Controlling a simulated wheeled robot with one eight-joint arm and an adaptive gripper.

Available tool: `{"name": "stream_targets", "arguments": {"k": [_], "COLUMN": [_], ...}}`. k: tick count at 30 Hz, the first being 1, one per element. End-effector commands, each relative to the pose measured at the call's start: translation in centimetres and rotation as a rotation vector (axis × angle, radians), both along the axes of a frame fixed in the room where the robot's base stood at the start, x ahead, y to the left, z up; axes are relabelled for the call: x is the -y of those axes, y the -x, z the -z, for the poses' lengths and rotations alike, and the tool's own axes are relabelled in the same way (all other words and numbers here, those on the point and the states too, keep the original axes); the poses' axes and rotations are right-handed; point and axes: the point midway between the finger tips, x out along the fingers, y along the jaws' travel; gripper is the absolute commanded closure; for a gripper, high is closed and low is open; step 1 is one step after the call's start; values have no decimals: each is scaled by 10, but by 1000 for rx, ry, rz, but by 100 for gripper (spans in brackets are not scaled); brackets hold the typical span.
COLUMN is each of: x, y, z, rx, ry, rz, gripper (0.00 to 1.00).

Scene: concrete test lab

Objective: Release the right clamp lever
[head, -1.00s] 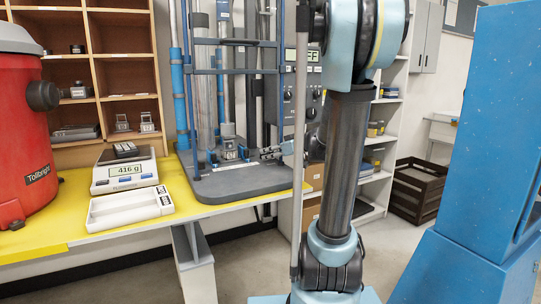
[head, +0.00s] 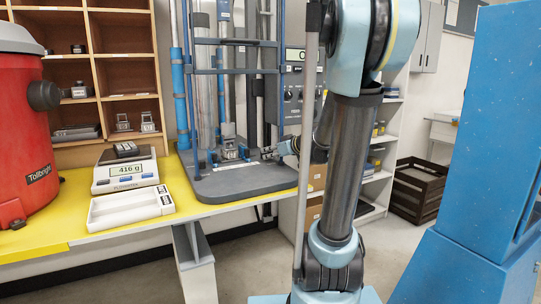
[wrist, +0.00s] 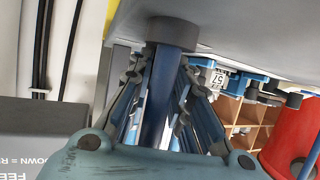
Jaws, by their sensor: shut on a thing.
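My gripper (head: 265,153) reaches in from the right at the right side of the blue test frame (head: 207,72), just above its grey base. The wrist view looks upside down. There the fingers of my gripper (wrist: 168,65) close on both sides of a blue upright bar (wrist: 166,90) with a dark collar. I cannot make out a separate right clamp lever; the bar and fingers hide what lies behind them. A small block with a number label (wrist: 217,80) sits beside blue clamp parts (wrist: 252,76). The block also shows in the head view (head: 229,152).
The grey base plate (head: 235,184) stands on the yellow table (head: 75,215). A scale (head: 125,175) reading 416 g, a white tray (head: 130,205) and a red vacuum (head: 25,130) are to the left. A blue cabinet (head: 480,150) stands at the right.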

Motion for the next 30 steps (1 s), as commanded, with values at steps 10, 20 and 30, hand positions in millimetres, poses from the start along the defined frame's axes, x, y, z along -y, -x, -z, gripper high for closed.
{"name": "stream_targets", "arguments": {"k": [10, 20, 30], "x": [-1, -1, 4], "y": [1, 1, 7], "z": [-1, -1, -3], "rx": [3, 3, 1], "ry": [-2, -2, -3], "rz": [29, 29, 30], "gripper": [100, 61, 61]}}
